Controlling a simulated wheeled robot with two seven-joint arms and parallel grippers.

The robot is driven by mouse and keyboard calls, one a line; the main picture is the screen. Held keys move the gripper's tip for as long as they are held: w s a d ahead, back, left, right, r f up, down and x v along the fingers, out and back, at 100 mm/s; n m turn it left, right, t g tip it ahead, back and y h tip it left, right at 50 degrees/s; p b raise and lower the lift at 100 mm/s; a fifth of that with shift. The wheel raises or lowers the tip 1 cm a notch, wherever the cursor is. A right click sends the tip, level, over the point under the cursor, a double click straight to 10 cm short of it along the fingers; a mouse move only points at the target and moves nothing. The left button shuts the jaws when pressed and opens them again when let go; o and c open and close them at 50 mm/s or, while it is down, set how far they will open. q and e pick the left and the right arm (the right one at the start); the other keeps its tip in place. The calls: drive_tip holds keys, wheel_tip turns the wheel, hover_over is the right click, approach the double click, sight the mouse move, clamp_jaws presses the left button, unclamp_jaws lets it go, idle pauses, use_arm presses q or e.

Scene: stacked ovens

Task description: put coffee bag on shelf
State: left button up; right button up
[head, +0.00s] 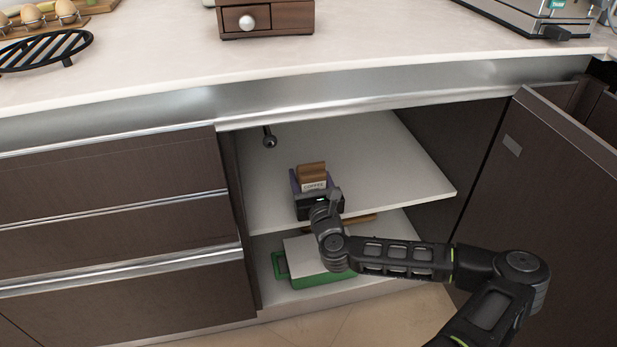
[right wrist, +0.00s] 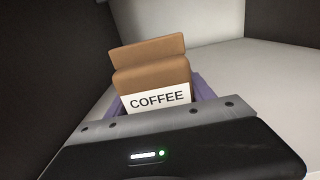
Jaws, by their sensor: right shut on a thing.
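The coffee bag (head: 313,175) is brown with a white COFFEE label. In the head view it is inside the open cabinet, over the white upper shelf (head: 375,170). My right gripper (head: 314,190) is shut on the bag and reaches in from the front right. In the right wrist view the bag (right wrist: 152,80) stands nearly upright, slightly tilted, between the purple fingers (right wrist: 200,92). The gripper body hides the bag's bottom, so I cannot tell whether it touches the shelf. My left gripper is not in view.
The cabinet door (head: 565,170) stands open at the right. Drawers (head: 110,200) are at the left. A green box with a pale lid (head: 305,256) sits on the lower level. The upper shelf has free room around the bag. The countertop (head: 150,60) overhangs above.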

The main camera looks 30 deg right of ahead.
drive_tip(key=shift+f, duration=0.2)
drive_tip(key=o, duration=1.6)
